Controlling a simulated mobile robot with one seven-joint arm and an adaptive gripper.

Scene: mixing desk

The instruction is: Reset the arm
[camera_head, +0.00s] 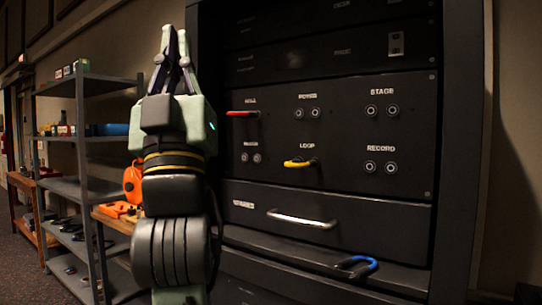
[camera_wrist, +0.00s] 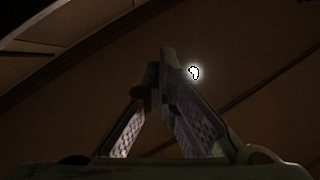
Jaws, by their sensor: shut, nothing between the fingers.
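My arm stands upright left of the middle in the head view, in front of the left edge of a black rack (camera_head: 330,195). My gripper (camera_head: 168,30) points straight up, with its fingertips together and nothing between them. In the wrist view my gripper (camera_wrist: 160,62) shows its two fingers leaning in and meeting at the top, against a dark brown ceiling or wall. My gripper is apart from the rack's panels and cables.
The rack carries a red cable (camera_head: 243,113), a yellow cable (camera_head: 300,162), a silver drawer handle (camera_head: 301,219) and a blue cable (camera_head: 357,267) on a ledge. Grey shelves (camera_head: 85,188) and orange ear muffs (camera_head: 133,182) are at left. A small bright light (camera_wrist: 194,72) shows beside my fingertips.

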